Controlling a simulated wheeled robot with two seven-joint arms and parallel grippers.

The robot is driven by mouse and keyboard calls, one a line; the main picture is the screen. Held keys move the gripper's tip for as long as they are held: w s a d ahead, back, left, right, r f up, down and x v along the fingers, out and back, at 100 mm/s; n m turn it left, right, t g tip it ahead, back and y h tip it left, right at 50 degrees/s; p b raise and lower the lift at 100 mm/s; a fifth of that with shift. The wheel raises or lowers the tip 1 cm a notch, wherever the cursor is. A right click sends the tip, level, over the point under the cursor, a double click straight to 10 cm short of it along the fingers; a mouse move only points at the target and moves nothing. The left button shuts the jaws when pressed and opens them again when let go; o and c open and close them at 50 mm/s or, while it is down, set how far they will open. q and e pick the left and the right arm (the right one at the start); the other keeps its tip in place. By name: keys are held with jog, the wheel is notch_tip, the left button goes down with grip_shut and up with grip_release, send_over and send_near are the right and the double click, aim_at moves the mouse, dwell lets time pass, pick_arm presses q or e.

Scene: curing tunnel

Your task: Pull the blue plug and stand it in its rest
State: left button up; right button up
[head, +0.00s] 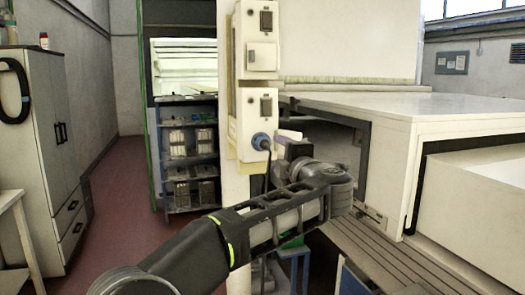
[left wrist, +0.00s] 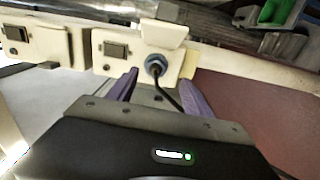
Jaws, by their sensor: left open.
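The blue plug (head: 261,141) sits in the lower white switch box (head: 243,124) on the post, below a dark switch. A dark cable hangs from it. In the left wrist view the plug (left wrist: 154,63) is seated in the box face, its cable running down to the right. My left gripper (head: 279,138) is just right of the plug in the head view. Its two purple fingers (left wrist: 158,77) are spread, one on each side of the plug in the left wrist view; I cannot tell whether they touch it. I cannot make out the plug's rest. My right gripper is not in view.
Another switch box (head: 257,40) is higher on the post. A white tunnel housing (head: 390,105) and slatted conveyor (head: 385,260) stand to the right. A loaded shelf rack (head: 190,150) is behind the post. Red floor (head: 120,190) is open at left, beside a grey cabinet (head: 45,120).

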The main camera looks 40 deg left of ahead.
aim_at(265, 145)
pick_arm(q)
jog(key=shift+s+a+r+n, duration=0.2)
jog(key=shift+s+r+n, duration=0.1)
jog(key=shift+s+r, duration=0.1)
jog(key=p+x, duration=0.4)
jog(key=x, duration=0.4)
jog(key=shift+s+r, duration=0.1)
jog(key=shift+r, duration=0.05)
jog(key=shift+w+a, duration=0.35)
jog(key=shift+a, duration=0.15)
jog(key=shift+p, duration=0.45)
dwell(0.6)
jog(key=shift+c, duration=0.5)
grip_shut()
